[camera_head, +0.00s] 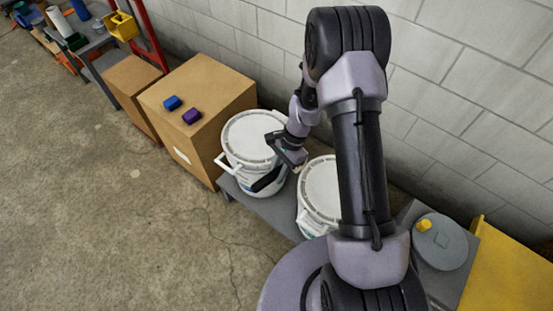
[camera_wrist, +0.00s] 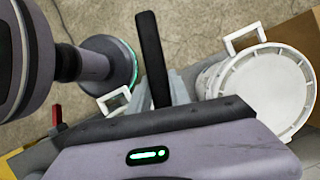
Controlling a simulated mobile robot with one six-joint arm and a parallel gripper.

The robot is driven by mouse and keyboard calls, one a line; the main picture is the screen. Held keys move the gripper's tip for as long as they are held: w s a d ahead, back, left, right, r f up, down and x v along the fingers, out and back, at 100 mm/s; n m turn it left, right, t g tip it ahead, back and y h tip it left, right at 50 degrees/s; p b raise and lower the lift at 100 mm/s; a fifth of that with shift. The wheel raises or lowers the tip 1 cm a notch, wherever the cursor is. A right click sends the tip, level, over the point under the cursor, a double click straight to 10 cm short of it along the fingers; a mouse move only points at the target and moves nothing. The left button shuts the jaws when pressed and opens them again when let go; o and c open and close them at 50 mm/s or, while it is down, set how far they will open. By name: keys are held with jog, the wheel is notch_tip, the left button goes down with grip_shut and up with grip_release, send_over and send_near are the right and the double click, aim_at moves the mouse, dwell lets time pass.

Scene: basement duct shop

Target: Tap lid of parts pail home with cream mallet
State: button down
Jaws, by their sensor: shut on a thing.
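Two white lidded pails stand side by side on a low grey bench, the left pail (camera_head: 240,160) and the right pail (camera_head: 308,218). I cannot tell which is the parts pail. The left lid (camera_head: 250,134) lies on its pail; whether it is fully seated is unclear. A pail lid also shows in the wrist view (camera_wrist: 265,92). My gripper (camera_head: 292,156) is beside the left pail, shut on a black bar (camera_head: 267,179), which looks like the mallet's handle. The bar stands up in the wrist view (camera_wrist: 152,58). No cream mallet head is visible.
A cardboard box (camera_head: 205,85) left of the pails bears a blue block (camera_head: 172,103) and a purple block (camera_head: 191,116). A grey round container (camera_head: 440,245) with a yellow cap stands right. A block wall (camera_head: 240,38) runs behind. The floor at left is clear.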

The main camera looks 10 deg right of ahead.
jog(key=s+d+f+m+t+b, duration=0.1)
jog(key=d+f+m+t+b, duration=0.1)
jog(key=f+m, duration=0.3)
notch_tip(320, 180, down, 4)
jog(key=shift+s+d+r, duration=0.1)
jog(key=shift+s+d, duration=0.3)
jog(key=shift+d, duration=0.3)
notch_tip(320, 180, down, 4)
jog(key=f+b, duration=0.1)
jog(key=b, duration=0.4)
jog(key=shift+r+p, duration=1.5)
jog(key=shift+r, duration=0.8)
notch_tip(320, 180, up, 4)
jog(key=p, duration=0.2)
jog(key=shift+p, duration=0.4)
